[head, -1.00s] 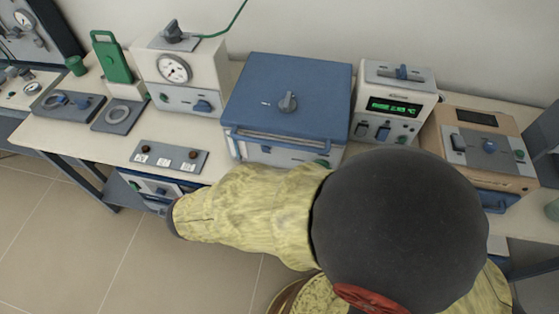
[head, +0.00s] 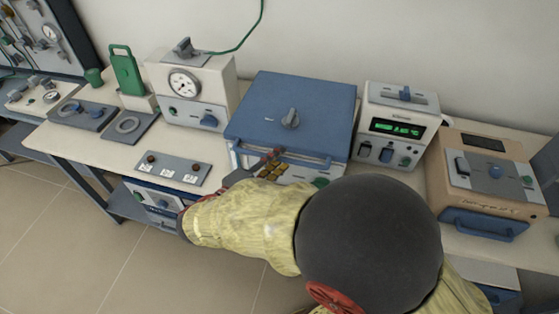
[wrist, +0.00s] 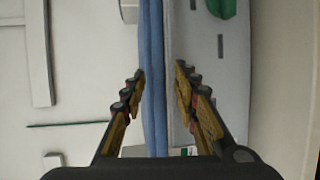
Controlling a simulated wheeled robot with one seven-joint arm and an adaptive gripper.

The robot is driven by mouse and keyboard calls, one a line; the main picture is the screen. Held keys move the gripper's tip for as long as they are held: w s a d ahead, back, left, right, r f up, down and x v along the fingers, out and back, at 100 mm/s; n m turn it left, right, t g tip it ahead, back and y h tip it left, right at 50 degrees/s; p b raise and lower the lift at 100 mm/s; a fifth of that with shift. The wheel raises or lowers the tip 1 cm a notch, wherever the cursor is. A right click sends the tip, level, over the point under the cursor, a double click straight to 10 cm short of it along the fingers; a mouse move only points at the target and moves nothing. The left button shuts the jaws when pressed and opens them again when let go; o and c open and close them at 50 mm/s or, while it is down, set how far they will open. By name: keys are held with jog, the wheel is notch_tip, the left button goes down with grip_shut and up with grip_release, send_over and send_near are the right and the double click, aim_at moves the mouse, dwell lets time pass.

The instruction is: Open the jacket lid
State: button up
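The jacket lid (head: 262,105) is the blue top of a box at the middle of the bench, with a grey knob on it. It is shut. A blue handle bar (head: 315,159) runs along its front edge. My gripper (head: 274,160) is at the left part of this front edge, over the pale front panel. In the wrist view, my gripper (wrist: 160,72) is open, with a blue bar (wrist: 152,40) running between its fingers. There is a gap on both sides, and neither finger clearly touches it. My arm hides part of the box's front.
Left of the box stands a white unit with a round dial (head: 185,84). Right of it are a unit with a green display (head: 396,127) and a beige unit (head: 487,180). A green cable hangs behind.

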jog(key=shift+w+d+f, duration=0.1)
jog(key=shift+w+d, duration=0.3)
jog(key=shift+w, duration=0.05)
jog(key=c, duration=0.4)
jog(key=c, duration=0.3)
grip_shut()
